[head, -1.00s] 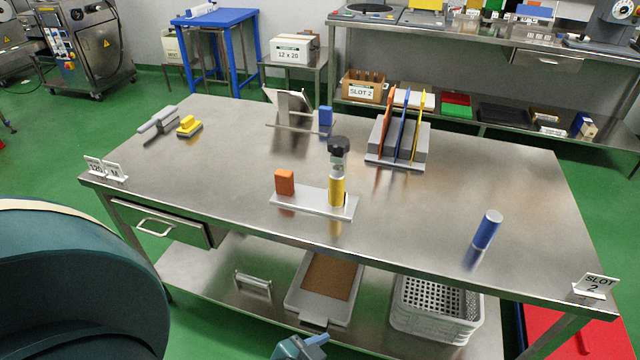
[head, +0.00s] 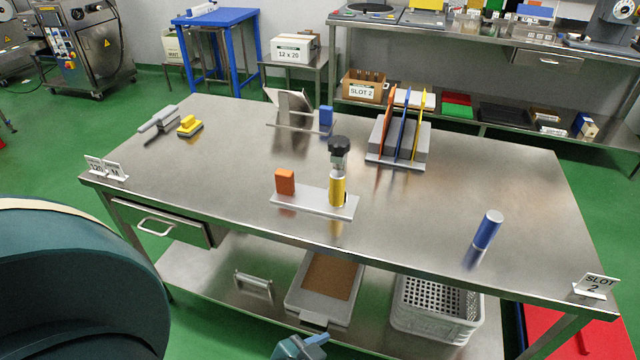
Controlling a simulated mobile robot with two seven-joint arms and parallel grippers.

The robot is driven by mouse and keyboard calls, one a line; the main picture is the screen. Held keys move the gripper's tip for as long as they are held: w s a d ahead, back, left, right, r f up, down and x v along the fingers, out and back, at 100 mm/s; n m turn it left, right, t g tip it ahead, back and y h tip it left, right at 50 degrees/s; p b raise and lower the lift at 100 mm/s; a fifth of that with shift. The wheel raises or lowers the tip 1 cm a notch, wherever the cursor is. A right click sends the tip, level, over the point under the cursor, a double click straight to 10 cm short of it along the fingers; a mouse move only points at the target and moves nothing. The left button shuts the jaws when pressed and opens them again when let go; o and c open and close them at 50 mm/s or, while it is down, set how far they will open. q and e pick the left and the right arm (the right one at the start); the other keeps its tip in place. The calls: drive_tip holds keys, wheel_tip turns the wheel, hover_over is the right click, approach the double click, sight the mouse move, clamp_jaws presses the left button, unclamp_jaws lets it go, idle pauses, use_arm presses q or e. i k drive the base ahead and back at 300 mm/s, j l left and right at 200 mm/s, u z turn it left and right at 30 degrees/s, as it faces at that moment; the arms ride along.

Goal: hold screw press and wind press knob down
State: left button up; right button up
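The screw press stands upright on a flat metal base plate (head: 312,201) near the front middle of the steel table. It has a yellow body (head: 338,190), a silver collar above it and a black lobed press knob (head: 339,144) on top. An orange block (head: 285,182) stands at the left end of the same plate. Neither of my grippers shows clearly, and nothing touches the press or its knob. A teal part, probably of my own arm, shows at the bottom edge, too cut off to tell more.
A blue cylinder (head: 487,230) stands to the right on the table. Behind the press are a rack (head: 425,152) with coloured dividers, a blue block (head: 326,116) and a tilted metal plate. A yellow-topped item (head: 189,125) lies at the left. The tabletop around the press is clear.

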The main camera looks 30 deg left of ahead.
sight(337, 145)
drive_tip(key=i+j+u, duration=0.15)
drive_tip(key=j, duration=0.3)
drive_tip(key=i+j+u, duration=0.15)
drive_tip(key=j, duration=0.3)
drive_tip(key=i+j+u, duration=0.15)
drive_tip(key=i+j, duration=0.15)
drive_tip(key=j, duration=0.1)
